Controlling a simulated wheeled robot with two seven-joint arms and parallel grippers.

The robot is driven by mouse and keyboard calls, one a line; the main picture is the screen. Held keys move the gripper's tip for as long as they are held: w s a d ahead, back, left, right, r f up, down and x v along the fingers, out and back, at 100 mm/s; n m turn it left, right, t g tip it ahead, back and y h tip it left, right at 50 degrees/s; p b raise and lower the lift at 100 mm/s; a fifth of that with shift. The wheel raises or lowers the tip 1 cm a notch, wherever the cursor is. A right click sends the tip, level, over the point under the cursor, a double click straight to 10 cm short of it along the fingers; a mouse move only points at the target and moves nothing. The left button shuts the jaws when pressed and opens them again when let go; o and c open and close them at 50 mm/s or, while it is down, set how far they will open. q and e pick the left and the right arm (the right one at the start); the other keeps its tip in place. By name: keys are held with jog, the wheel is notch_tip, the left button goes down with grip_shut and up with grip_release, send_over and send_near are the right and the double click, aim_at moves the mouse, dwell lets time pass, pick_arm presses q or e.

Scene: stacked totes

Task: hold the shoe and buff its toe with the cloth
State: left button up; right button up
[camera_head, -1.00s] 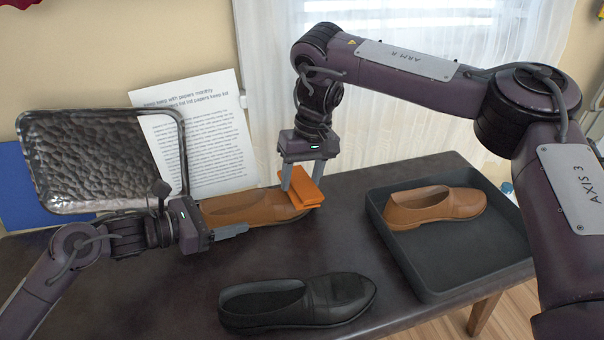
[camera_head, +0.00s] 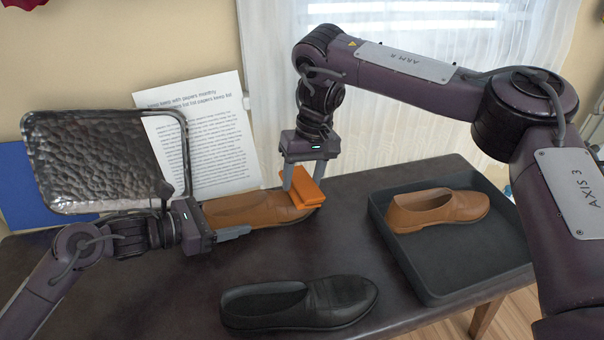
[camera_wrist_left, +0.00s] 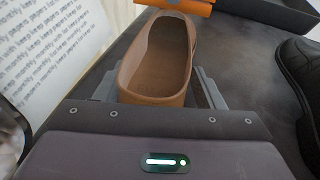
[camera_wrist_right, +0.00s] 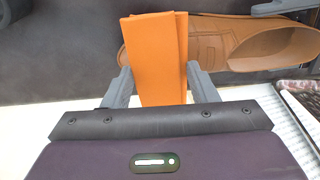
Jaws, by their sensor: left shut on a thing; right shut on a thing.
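A brown shoe (camera_head: 250,210) lies on the dark table at the back, its toe to the right. My left gripper (camera_head: 232,233) is shut on its heel end; the left wrist view shows the shoe's heel (camera_wrist_left: 157,85) between the two fingers. An orange folded cloth (camera_head: 307,192) is over the shoe's toe. My right gripper (camera_head: 305,176) is shut on the cloth, which also shows in the right wrist view (camera_wrist_right: 155,55). The cloth hides part of the toe; I cannot tell how firmly it touches.
A black shoe (camera_head: 300,304) lies at the table's front. A dark tray (camera_head: 455,262) at the right holds another brown shoe (camera_head: 437,208). A printed paper (camera_head: 205,135) and a hammered metal panel (camera_head: 95,160) stand behind my left arm.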

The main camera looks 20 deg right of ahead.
jog(key=shift+s+f, duration=0.1)
jog(key=shift+s, duration=0.3)
jog(key=shift+s, duration=0.1)
jog(key=shift+s+d, duration=0.15)
jog(key=shift+s, duration=0.45)
jog(key=shift+w, duration=0.15)
jog(key=shift+w, duration=0.6)
jog(key=shift+w, duration=0.2)
jog(key=shift+w+a, duration=0.2)
jog(key=shift+w, duration=0.3)
